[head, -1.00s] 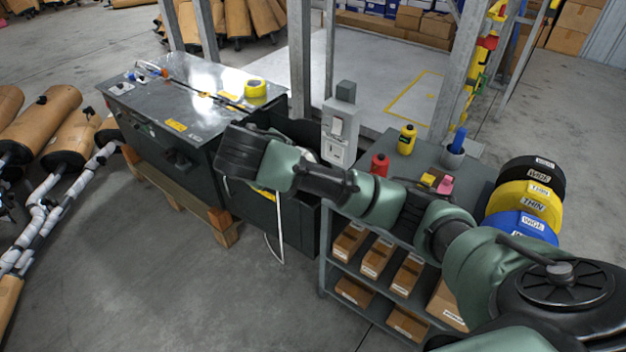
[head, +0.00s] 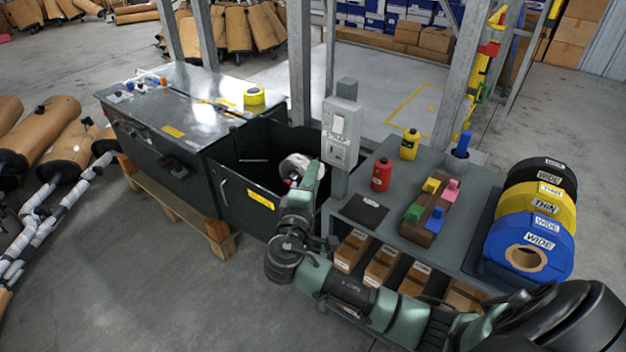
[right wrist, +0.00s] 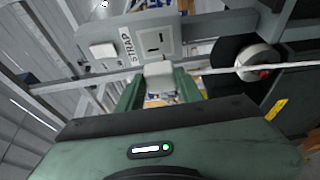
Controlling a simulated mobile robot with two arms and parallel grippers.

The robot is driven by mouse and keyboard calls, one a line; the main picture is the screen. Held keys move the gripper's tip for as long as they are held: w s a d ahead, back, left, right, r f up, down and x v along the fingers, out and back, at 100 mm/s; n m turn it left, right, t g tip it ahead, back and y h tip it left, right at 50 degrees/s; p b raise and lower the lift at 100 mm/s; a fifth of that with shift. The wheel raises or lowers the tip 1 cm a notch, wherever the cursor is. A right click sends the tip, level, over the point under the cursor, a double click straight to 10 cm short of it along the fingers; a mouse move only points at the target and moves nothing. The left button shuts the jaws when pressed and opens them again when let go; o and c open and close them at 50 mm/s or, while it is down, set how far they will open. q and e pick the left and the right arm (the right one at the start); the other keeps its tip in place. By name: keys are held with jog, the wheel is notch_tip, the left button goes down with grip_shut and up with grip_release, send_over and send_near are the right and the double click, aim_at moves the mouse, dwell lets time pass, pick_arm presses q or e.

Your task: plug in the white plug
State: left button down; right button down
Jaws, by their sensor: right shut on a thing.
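The white plug (right wrist: 160,72) sits between the two green fingers of my right gripper (right wrist: 160,86), which is shut on it. In the right wrist view the plug is just below the slotted socket (right wrist: 155,42) on the grey box; I cannot tell whether they touch. In the head view my right gripper (head: 316,178) is beside the lower part of the socket box (head: 341,128), and the plug cannot be made out there. A white cable (right wrist: 225,70) runs across the right wrist view near the plug. My left gripper is not in view.
A dark open bin (head: 250,165) stands left of the socket post, with a white roll (head: 294,164) at its edge. A grey cart (head: 408,205) carries red and yellow bottles, coloured blocks and tape rolls. A metal-topped chest (head: 190,90) stands left.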

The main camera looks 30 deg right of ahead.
jog(key=shift+w+d, duration=0.1)
jog(key=shift+d, duration=0.05)
jog(key=d, duration=0.1)
jog(key=w+d, duration=0.1)
jog(key=d, duration=0.1)
jog(key=w+d, duration=0.1)
jog(key=d, duration=0.1)
jog(key=shift+b, duration=0.4)
jog(key=shift+d+r, duration=0.1)
dwell(1.4)
jog(key=shift+w+d, duration=0.15)
jog(key=shift+d, duration=0.35)
dwell(0.9)
jog(key=c, duration=0.9)
grip_release()
jog(key=shift+o, duration=0.2)
